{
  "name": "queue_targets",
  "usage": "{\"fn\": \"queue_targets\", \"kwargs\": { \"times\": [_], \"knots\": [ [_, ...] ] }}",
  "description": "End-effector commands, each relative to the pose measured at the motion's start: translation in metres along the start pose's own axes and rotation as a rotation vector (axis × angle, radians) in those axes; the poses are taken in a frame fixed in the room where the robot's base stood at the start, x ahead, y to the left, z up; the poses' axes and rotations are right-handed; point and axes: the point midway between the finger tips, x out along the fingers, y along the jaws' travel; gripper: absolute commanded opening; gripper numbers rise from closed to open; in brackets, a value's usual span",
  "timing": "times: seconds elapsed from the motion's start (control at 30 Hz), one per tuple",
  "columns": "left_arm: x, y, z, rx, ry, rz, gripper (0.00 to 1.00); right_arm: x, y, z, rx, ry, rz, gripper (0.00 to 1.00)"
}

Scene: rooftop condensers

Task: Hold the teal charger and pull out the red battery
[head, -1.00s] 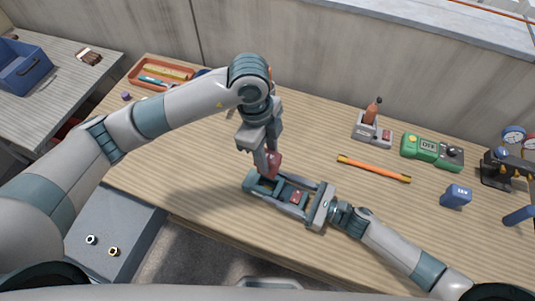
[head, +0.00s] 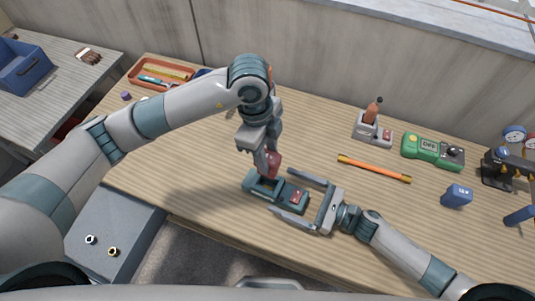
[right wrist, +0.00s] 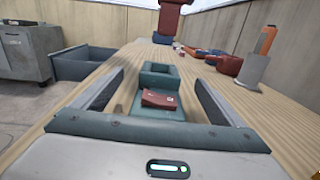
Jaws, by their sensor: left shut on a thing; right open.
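The teal charger (head: 262,190) sits on the wooden table, with a red panel on its near end; it also shows in the right wrist view (right wrist: 158,80). The red battery (head: 270,164) is in my left gripper (head: 260,155), which is shut on it from above. In the right wrist view, the battery (right wrist: 172,18) hangs above the charger with a gap between them, out of the slot. My right gripper (head: 281,190) is open, one finger on each side of the charger's red-panel end, both apart from it.
An orange rod (head: 374,169), a green meter (head: 432,151), a blue block (head: 456,196) and a grey stand with an orange-handled tool (head: 372,128) lie to the right. An orange tray (head: 133,76) stands at the back left. The table between tray and charger is mostly clear.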

Motion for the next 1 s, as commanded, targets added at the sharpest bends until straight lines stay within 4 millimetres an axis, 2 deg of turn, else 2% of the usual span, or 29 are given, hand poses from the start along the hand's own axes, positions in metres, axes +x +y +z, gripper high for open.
{"fn": "queue_targets", "kwargs": {
  "times": [0.6,1.0],
  "knots": [
    [0.013,0.000,0.002,0.000,0.000,-0.001,0.03,-0.060,0.000,-0.001,0.000,0.001,-0.001,0.92],
    [0.014,0.000,0.002,0.000,0.000,-0.001,0.03,-0.066,0.000,0.000,0.000,0.000,0.000,0.92]
  ]
}}
